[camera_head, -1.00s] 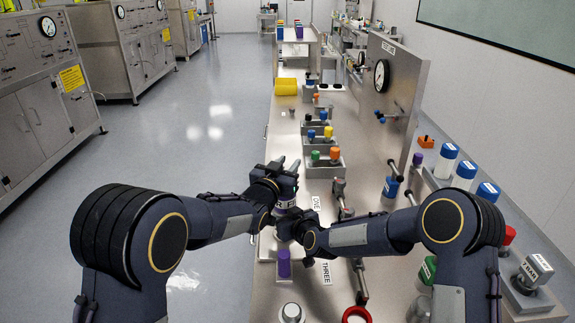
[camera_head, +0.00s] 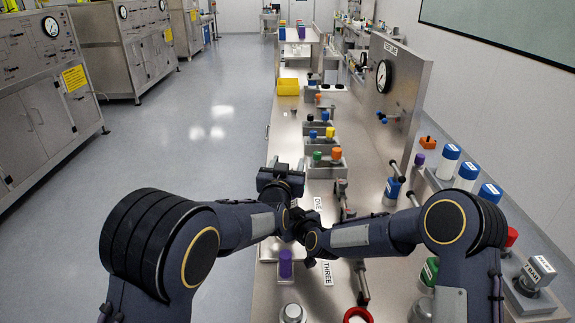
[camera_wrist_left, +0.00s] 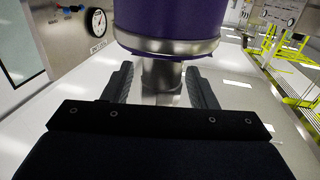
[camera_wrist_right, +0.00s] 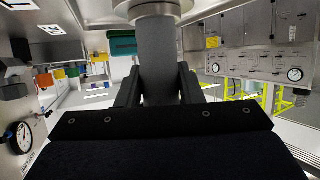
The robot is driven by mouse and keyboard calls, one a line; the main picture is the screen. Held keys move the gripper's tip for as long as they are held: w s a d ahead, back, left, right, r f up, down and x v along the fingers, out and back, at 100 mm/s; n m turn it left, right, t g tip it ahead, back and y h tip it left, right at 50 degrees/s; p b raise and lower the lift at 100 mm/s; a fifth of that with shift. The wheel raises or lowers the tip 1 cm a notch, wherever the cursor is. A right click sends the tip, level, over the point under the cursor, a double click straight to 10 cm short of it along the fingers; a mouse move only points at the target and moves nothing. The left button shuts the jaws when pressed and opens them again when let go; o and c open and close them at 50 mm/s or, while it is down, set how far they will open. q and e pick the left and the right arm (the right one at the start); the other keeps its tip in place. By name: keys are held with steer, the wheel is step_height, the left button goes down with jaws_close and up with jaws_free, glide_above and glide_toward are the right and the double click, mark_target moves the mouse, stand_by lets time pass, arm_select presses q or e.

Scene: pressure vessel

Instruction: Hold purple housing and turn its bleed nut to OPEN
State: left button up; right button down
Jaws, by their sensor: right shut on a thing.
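The purple housing (camera_wrist_left: 165,28) shows close up at the top of the left wrist view, with a metal band and a narrower metal neck (camera_wrist_left: 162,82) below it. My left gripper (camera_wrist_left: 160,80) is open, with its fingers on either side of the neck and apparent gaps. In the head view my left gripper (camera_head: 280,182) is beyond my right gripper (camera_head: 298,222) and hides most of what is there. In the right wrist view my right gripper (camera_wrist_right: 158,75) is shut on a grey cylindrical stem (camera_wrist_right: 158,55) below a metal collar. The bleed nut's marks cannot be read.
A purple cylinder (camera_head: 286,263) stands on a small base just nearer than the grippers. A THREE label (camera_head: 327,273) and metal rods lie to the right. Trays of coloured caps (camera_head: 325,155) and a gauge panel (camera_head: 398,90) stand beyond. The floor at left is clear.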

arm_select(q)
steer(key=shift+s, duration=0.1)
steer(key=s+a, duration=0.2)
steer(key=s, duration=0.9)
steer(key=shift+s+a, duration=0.15)
steer(key=shift+s, duration=0.15)
arm_select(e)
steer(key=c, duration=0.9)
jaws_free()
steer(key=shift+s, duration=0.1)
steer(key=v, duration=1.2)
